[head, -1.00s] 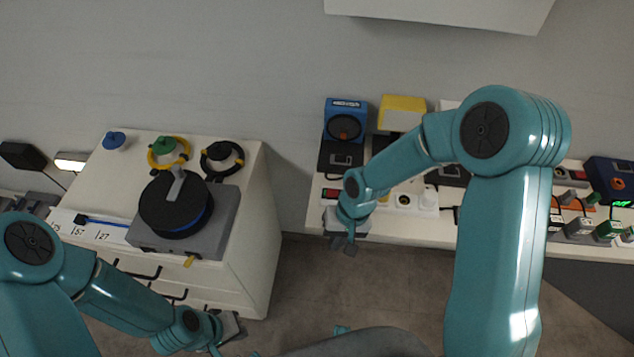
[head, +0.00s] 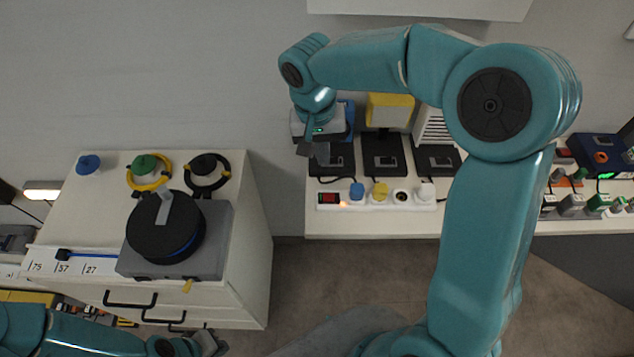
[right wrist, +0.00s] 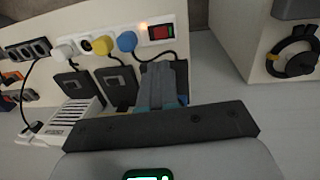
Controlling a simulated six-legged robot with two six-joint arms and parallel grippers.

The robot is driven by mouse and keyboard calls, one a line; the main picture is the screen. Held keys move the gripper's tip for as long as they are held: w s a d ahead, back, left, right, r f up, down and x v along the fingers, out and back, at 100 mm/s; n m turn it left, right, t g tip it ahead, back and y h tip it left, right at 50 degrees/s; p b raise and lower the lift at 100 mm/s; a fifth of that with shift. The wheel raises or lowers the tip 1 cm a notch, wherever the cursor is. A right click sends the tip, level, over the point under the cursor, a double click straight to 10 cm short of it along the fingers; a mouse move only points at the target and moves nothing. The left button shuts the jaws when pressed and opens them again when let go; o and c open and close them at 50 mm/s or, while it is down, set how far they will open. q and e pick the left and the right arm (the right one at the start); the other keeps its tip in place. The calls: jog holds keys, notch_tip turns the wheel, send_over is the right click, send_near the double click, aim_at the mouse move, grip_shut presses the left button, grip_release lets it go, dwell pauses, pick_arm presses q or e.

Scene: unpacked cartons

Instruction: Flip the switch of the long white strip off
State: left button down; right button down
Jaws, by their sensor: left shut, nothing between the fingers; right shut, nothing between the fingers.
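The long white strip (head: 388,204) lies along the front of the right bench, with a red switch (head: 329,198) in a dark frame at its left end. A small orange light glows beside the switch. In the right wrist view the strip (right wrist: 88,48) runs across the top, with its red switch (right wrist: 160,32) at the right end. My right gripper (head: 312,152) is shut and empty, behind and above the switch and apart from it. Its fingers also show in the right wrist view (right wrist: 163,88). My left gripper (head: 214,344) is shut and empty at the bottom edge, partly cut off.
Blue (head: 357,190) and yellow (head: 380,191) plugs sit in the strip. Dark boxes (head: 384,153) and a yellow block (head: 390,109) stand behind it. A white cabinet with a black reel (head: 160,232) stands left, across a gap. My right arm spans the bench.

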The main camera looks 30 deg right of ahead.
aim_at(332, 196)
jog(key=f, duration=0.4)
jog(key=d+f, duration=0.1)
jog(key=f, duration=0.4)
jog(key=s+f+p, duration=0.1)
jog(key=f, duration=0.3)
jog(key=shift+d+f, duration=0.25)
jog(key=shift+d, duration=0.15)
pick_arm(q)
jog(key=shift+w+r, duration=0.1)
jog(key=shift+r, duration=0.3)
